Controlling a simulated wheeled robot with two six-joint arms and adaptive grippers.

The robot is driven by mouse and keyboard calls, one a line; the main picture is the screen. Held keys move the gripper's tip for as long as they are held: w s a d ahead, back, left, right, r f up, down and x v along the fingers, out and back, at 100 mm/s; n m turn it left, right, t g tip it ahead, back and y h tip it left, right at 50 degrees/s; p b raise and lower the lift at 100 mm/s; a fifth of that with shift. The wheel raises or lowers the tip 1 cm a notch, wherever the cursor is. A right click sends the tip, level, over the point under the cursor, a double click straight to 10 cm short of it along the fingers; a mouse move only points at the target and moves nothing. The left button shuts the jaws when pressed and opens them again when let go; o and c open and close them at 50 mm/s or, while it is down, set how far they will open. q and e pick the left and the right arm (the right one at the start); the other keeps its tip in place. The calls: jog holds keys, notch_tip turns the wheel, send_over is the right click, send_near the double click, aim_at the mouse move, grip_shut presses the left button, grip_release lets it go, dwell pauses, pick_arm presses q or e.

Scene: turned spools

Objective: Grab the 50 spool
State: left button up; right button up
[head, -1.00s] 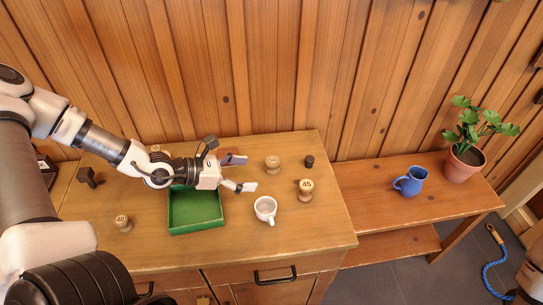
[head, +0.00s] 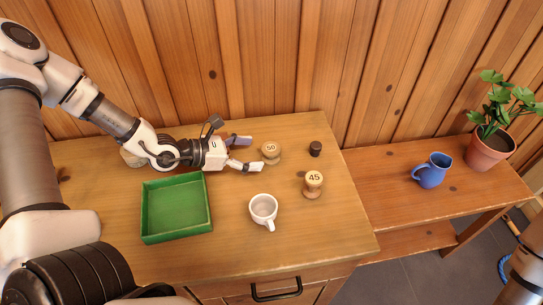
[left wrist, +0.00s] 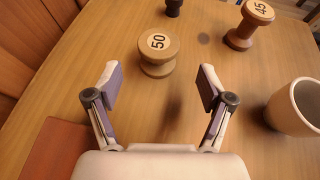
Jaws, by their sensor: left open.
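The 50 spool (head: 270,152) is a light wooden turned spool with a white number label on top, standing upright on the wooden table (head: 110,262). My left gripper (head: 248,153) is open and empty just to the left of it, fingers pointing at it. In the left wrist view the 50 spool (left wrist: 158,54) stands ahead of the two spread fingertips (left wrist: 160,85), a little beyond them and not touched. My right gripper is not seen.
The 45 spool (head: 313,184) stands to the right, with a small dark spool (head: 315,149) behind it. A white cup (head: 263,210) is in front. A green tray (head: 208,222) lies below my left arm. A blue jug (head: 431,170) and potted plant (head: 490,147) stand on the lower bench.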

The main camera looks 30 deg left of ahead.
aim_at(267, 152)
pick_arm(q)
jog(key=shift+w+d+f, duration=0.2)
jog(key=shift+w+f, duration=0.1)
jog(key=shift+f, duration=0.05)
jog(key=b+x, duration=0.1)
jog(key=x, duration=0.3)
jog(key=shift+w+d+r, duration=0.1)
jog(key=shift+w+r, duration=0.05)
jog(key=shift+c, duration=0.4)
jog(key=c, duration=1)
